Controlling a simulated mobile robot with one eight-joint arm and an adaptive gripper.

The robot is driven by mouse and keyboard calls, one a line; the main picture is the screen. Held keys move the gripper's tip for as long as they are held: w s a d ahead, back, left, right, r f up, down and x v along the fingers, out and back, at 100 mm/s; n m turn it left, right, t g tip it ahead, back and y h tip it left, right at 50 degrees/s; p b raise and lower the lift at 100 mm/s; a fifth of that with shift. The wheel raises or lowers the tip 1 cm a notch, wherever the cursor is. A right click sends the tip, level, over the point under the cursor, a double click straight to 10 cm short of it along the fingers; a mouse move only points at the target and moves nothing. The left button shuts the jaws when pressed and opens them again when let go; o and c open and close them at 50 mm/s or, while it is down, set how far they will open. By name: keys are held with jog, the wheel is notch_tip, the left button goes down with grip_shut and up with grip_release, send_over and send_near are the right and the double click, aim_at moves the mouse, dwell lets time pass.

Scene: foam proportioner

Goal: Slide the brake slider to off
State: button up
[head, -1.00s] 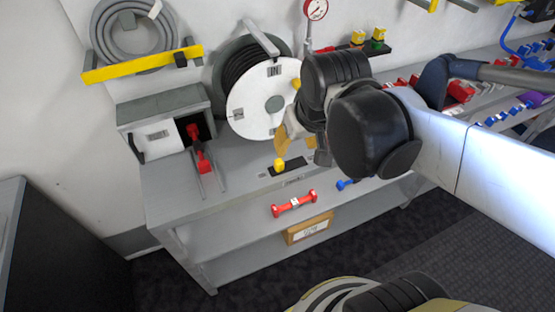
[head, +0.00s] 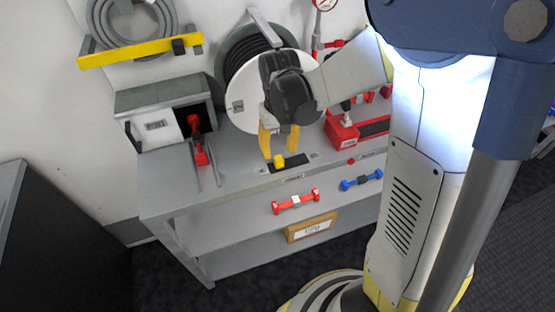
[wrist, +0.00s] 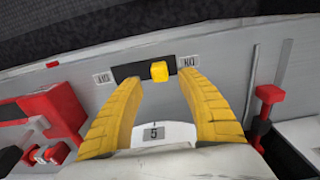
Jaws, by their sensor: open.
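The brake slider is a yellow knob (head: 278,160) on a black track (head: 290,165) set in the grey bench top. In the head view the knob is toward the left end of the track. In the wrist view the knob (wrist: 159,71) is toward the right end, near a small label (wrist: 190,61) that is upside down; another label (wrist: 103,78) is at the left end. My gripper (head: 279,153) points down over the slider with its yellow fingers spread. In the wrist view my open fingertips (wrist: 162,78) lie either side of the knob, with visible gaps; contact cannot be seen.
A hose reel (head: 240,105) stands behind my gripper. A grey box with a red lever (head: 201,155) is at left. A red block (head: 342,135) is close to the right. Red (head: 296,202) and blue (head: 361,180) handles sit along the bench front.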

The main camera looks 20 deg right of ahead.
aim_at(279, 158)
notch_tip(279, 158, down, 5)
jog(key=shift+r+b, duration=0.1)
jog(key=shift+b, duration=0.65)
jog(key=shift+c, duration=0.4)
grip_shut()
jog(key=shift+d, duration=0.1)
